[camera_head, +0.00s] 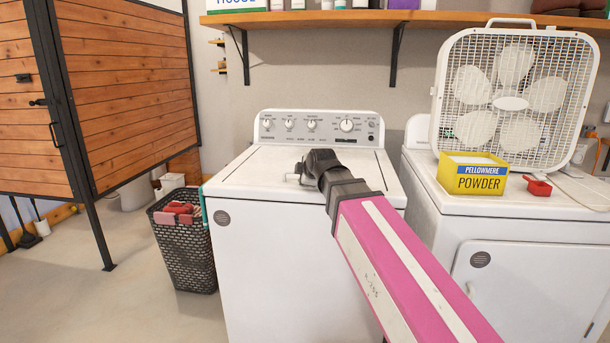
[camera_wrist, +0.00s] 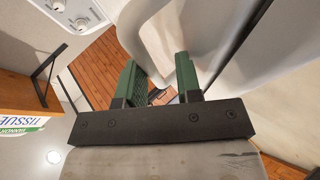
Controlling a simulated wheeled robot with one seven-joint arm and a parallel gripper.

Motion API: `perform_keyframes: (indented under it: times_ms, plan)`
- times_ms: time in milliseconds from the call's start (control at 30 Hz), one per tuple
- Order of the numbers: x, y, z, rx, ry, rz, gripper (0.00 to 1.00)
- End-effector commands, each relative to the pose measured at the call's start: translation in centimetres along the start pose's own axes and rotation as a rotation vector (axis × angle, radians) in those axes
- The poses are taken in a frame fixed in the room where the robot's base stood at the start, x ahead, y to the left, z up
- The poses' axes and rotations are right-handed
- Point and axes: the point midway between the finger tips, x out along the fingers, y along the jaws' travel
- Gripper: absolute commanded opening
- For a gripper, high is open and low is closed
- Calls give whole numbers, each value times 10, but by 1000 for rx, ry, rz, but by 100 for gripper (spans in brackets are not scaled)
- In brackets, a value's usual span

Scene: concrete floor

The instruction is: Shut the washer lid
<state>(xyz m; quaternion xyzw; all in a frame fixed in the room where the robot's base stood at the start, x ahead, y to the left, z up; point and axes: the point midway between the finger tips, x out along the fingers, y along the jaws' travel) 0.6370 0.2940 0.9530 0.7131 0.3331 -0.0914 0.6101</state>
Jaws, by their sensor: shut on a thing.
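The white washer (camera_head: 268,255) stands in the middle of the head view. Its lid (camera_head: 250,172) looks flat on top, level with the body; my gripper hides part of it, and I cannot tell if any gap shows at its edge. The exact contact is hard to see.
A shelf (camera_head: 300,20) with bottles runs above the washer. A dark laundry basket (camera_head: 188,255) stands close on the left. On the right, a dryer (camera_head: 525,275) bears a box fan (camera_head: 515,95), a yellow powder box (camera_head: 473,174) and a red scoop (camera_head: 538,187).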

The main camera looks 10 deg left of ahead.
Motion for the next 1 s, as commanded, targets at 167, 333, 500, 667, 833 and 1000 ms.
perform_keyframes:
  times_ms: [167,333,500,667,833,1000]
  plan:
    - [-1,-18,2,9,-6,-52,39]
    - [-2,-18,2,10,-5,-51,39]
    - [-16,-19,2,10,-4,-46,39]
    - [-44,-17,2,8,-2,-33,39]
    - [-73,-10,2,4,-1,-17,39]
    - [-95,-5,1,2,0,-6,39]
